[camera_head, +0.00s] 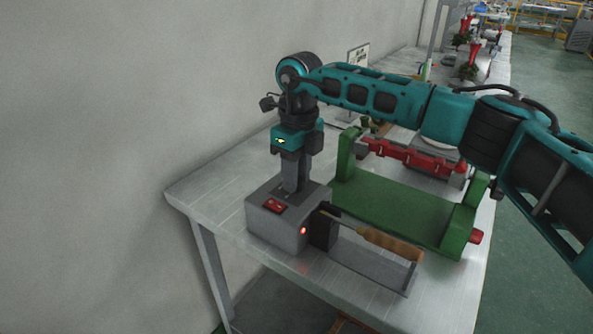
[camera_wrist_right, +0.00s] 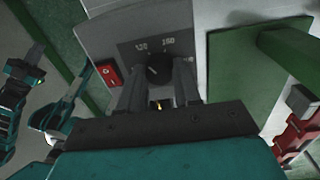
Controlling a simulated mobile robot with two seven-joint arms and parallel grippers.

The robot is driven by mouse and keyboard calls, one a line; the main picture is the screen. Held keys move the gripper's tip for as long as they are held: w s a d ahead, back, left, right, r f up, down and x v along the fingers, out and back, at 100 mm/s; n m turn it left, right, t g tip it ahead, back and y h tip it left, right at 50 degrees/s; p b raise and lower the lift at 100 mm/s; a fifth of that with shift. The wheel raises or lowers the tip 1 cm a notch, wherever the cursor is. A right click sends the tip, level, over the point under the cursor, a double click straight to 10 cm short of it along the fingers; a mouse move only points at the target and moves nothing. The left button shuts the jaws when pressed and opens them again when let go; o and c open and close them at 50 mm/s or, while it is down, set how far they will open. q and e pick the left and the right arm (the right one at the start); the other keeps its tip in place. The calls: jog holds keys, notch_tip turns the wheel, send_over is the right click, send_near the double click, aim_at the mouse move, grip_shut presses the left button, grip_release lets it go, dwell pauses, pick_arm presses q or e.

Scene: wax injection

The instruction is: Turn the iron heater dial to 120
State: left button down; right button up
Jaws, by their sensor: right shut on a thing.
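The iron heater (camera_head: 275,222) is a grey box on the near end of the table, with a red switch (camera_head: 274,205) and a glowing red light on its front. My right gripper (camera_head: 297,188) points straight down onto its top and hides the dial in the head view. In the right wrist view the black round dial (camera_wrist_right: 159,68) sits between the gripper's two fingers (camera_wrist_right: 159,88), which are shut on it. Marks reading 120 and 160 show above the dial; another at the right is partly hidden. A small pale mark shows on the dial's left side. Teal parts at the left edge may be my left arm.
A wooden-handled iron (camera_head: 372,237) rests in the holder beside the heater. A green stand (camera_head: 400,210) with a red clamp (camera_head: 415,158) stands to the right, under my right arm. A wall is at left; bare tabletop lies left of the heater.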

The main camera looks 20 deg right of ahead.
aim_at(299, 177)
dwell(0.5)
jog(key=o, duration=1.1)
jog(key=shift+c, duration=0.2)
jog(key=shift+r, duration=0.1)
notch_tip(299, 177, up, 13)
jog(key=shift+w+d, duration=0.15)
jog(key=shift+d, duration=0.1)
